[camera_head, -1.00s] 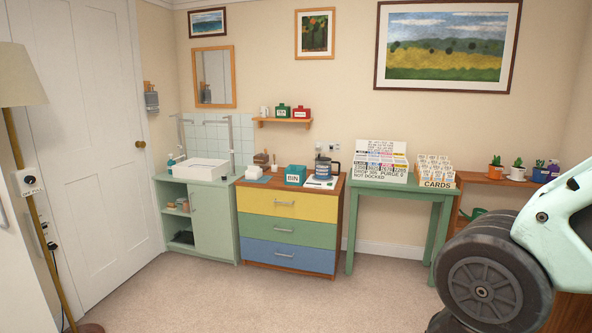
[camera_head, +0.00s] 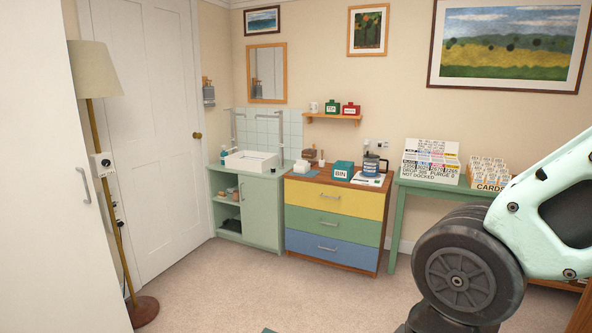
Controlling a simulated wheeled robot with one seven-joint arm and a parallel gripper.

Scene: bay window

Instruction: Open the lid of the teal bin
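The teal bin (camera_head: 343,170) is a small box marked "BIN" on top of the chest of drawers (camera_head: 318,183), near its middle. Its top looks closed, though it is small at this distance. It stands left of a dark kettle-like jug. My arm fills the lower right of the view, well short of the chest. My gripper is not in the picture.
The chest has yellow, green and blue drawers. A green sink cabinet (camera_head: 233,216) stands to its left and a green table (camera_head: 425,186) with card boxes to its right. A floor lamp (camera_head: 145,308) stands at left. Carpet in front of the chest is clear.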

